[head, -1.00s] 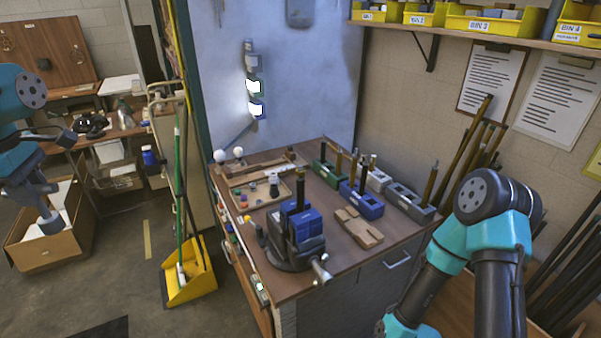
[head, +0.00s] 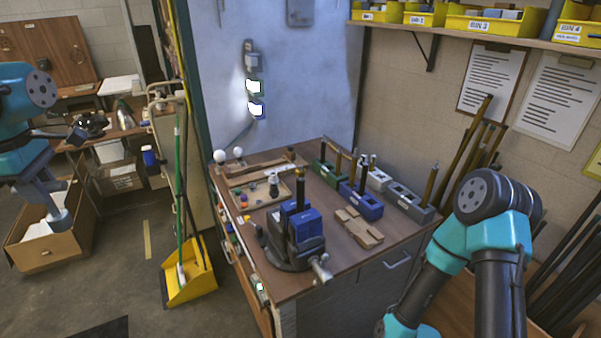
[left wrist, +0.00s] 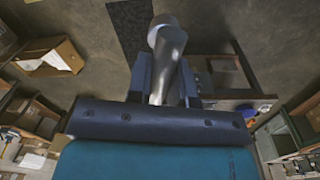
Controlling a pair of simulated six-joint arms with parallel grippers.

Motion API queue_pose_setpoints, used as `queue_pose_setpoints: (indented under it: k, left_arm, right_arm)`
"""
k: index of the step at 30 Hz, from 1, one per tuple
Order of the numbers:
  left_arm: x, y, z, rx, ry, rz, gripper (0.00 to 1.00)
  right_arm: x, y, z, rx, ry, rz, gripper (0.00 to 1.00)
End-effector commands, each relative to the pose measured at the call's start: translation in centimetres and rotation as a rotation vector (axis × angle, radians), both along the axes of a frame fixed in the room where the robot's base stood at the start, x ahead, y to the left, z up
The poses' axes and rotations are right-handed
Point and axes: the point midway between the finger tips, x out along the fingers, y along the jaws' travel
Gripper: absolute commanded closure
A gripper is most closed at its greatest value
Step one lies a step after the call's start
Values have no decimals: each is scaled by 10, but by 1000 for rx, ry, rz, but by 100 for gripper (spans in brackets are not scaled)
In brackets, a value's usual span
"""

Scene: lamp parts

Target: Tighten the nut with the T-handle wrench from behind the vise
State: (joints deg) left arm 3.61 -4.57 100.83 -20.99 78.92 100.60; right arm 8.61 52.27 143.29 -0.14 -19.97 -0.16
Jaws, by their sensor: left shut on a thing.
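The blue vise (head: 305,226) stands on the near part of the workbench, with a dark base and a metal screw end at its front. A dark upright rod (head: 300,190) with a coppery top rises at the vise. I cannot make out the nut. My left gripper (head: 54,203) hangs at the far left, well away from the vise. It is shut on a grey metal tool, perhaps the T-handle wrench (left wrist: 166,38), which points away from the wrist with a rounded end. The tool's lower part shows in the head view (head: 62,221). My right gripper is out of view.
The workbench (head: 345,262) also carries a wooden tray (head: 247,199), a notched wooden block (head: 357,227) and colored blocks with upright rods. A cardboard box (head: 45,250) stands below the left gripper. A yellow dustpan (head: 189,275) and broom stand between that gripper and the bench.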

Motion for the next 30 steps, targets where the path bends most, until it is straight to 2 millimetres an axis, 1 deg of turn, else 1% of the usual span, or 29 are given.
queue_pose_setpoints:
  k: [30]
  left_arm:
    - [7, -14, 0, 0, 0, 0, 100]
  right_arm:
    - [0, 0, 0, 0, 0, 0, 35]
